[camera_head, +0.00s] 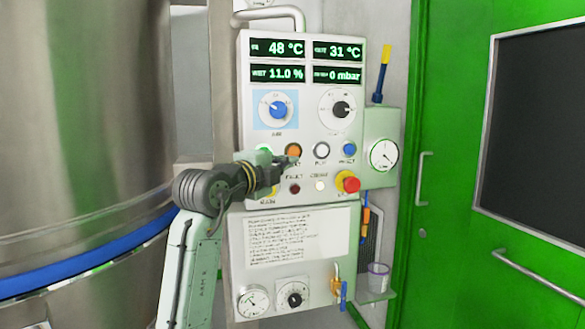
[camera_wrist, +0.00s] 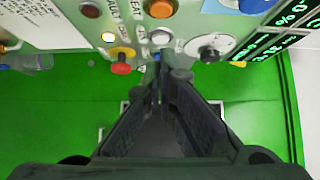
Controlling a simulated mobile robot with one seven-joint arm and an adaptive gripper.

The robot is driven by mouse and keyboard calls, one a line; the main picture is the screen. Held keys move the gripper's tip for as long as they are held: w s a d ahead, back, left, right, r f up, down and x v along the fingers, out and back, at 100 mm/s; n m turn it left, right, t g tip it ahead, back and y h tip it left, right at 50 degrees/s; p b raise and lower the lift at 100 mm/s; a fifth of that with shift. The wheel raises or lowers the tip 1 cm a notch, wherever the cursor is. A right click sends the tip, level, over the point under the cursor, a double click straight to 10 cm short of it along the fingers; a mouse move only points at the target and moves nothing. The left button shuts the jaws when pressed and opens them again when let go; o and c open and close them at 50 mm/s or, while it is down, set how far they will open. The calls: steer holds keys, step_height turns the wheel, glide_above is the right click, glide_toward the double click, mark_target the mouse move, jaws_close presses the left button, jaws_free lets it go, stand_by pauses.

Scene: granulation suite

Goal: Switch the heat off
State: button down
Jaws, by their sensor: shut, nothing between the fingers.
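The control panel (camera_head: 301,115) stands at the centre of the head view. Its orange button (camera_head: 293,149), with a partly covered label ending in "AT", sits second in the upper button row. It also shows at the top edge of the wrist view (camera_wrist: 160,8). My gripper (camera_head: 285,162) is shut and empty, its tips just below and in front of the orange button in the head view. In the wrist view the fingertips (camera_wrist: 169,72) appear below the white button. Whether they touch the panel I cannot tell. My wrist covers part of the left-hand buttons.
A white button (camera_head: 321,150), a blue button (camera_head: 348,149) and a red emergency stop (camera_head: 348,182) are close by. Above are a blue knob (camera_head: 277,109) and a black knob (camera_head: 341,109). A steel vessel (camera_head: 75,130) stands left, a green door (camera_head: 455,200) right.

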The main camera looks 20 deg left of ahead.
steer(key=shift+s+a+r, duration=0.1)
steer(key=shift+s+a, duration=0.05)
steer(key=shift+s, duration=0.65)
steer(key=shift+s+a+r, duration=0.1)
steer(key=shift+s+a, duration=0.05)
steer(key=shift+s, duration=0.6)
